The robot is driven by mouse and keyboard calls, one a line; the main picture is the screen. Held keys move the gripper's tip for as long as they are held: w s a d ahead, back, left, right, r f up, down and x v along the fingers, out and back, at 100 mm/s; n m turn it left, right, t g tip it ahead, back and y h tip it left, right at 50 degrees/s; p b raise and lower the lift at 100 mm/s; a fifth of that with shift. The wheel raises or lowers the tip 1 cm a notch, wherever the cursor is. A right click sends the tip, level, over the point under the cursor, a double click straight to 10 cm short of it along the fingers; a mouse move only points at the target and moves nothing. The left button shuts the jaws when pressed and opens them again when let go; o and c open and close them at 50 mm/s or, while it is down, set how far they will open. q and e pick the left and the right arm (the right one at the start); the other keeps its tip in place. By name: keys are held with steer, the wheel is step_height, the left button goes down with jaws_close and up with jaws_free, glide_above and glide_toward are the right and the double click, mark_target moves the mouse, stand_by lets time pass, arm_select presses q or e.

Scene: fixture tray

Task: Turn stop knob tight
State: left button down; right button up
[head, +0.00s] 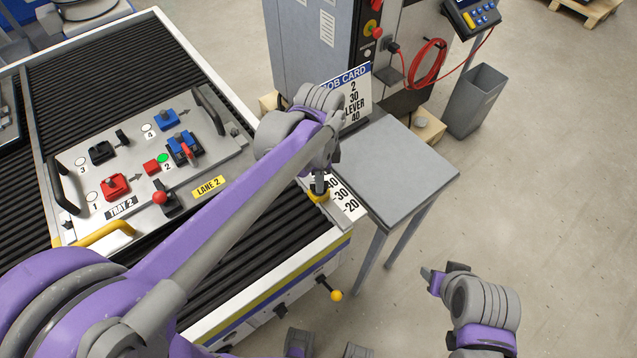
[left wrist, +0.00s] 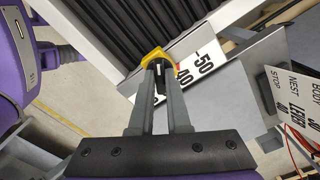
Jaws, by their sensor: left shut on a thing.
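The yellow stop knob (head: 317,197) sits at the right corner of the conveyor frame, beside a white scale plate (head: 346,199) with printed numbers. My left gripper (head: 319,187) is shut on the knob from above. In the left wrist view, the two grey fingers (left wrist: 160,78) close on the yellow knob (left wrist: 156,55), with the scale plate (left wrist: 195,73) behind, showing 50 and 40. The fingers hide part of the knob, and the pointer position cannot be read. My right gripper (head: 429,275) hangs over the floor, away from the knob; its jaw opening is unclear.
The fixture tray (head: 75,165) lies on the rollers at the left. A yellow-tipped lever (head: 335,294) sticks out in front.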

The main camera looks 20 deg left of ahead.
arm_select(q)
steer(key=m, duration=0.5)
steer(key=shift+m, duration=0.4)
steer(key=m, duration=0.5)
steer(key=c, duration=1.3)
jaws_free()
steer(key=shift+m, duration=0.3)
steer(key=o, duration=0.4)
